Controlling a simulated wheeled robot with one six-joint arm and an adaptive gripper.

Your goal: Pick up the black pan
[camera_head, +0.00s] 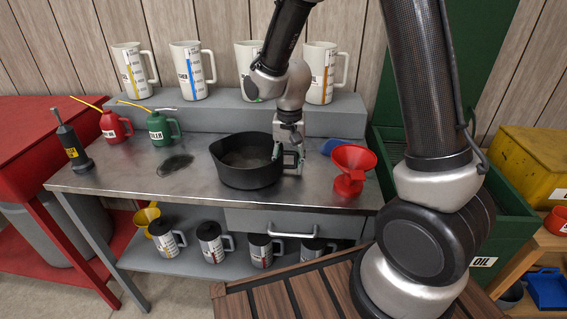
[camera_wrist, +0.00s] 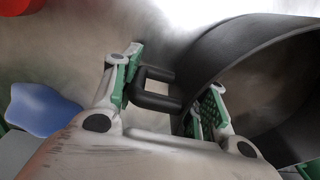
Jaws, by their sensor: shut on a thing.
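The black pan (camera_head: 232,177) is a deep round vessel, upright on the metal workbench near its middle; I cannot tell any gap beneath it. Its squared loop handle is on its right side. My gripper (camera_head: 288,160) points down at that side and is shut on the pan at the handle. In the wrist view, the pan's dark curved wall (camera_wrist: 225,50) is at the right. The handle (camera_wrist: 157,103) lies between the green-padded fingers of my gripper (camera_wrist: 175,80). The exact contact of the right finger is partly hidden.
A red funnel (camera_head: 351,165) and a blue item (camera_head: 329,146) stand right of the pan. A dark stain (camera_head: 175,165), green oil can (camera_head: 160,128) and red oil can (camera_head: 112,125) are left. Several white jugs line the raised back shelf (camera_head: 225,116). The bench's front (camera_head: 130,183) is clear.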

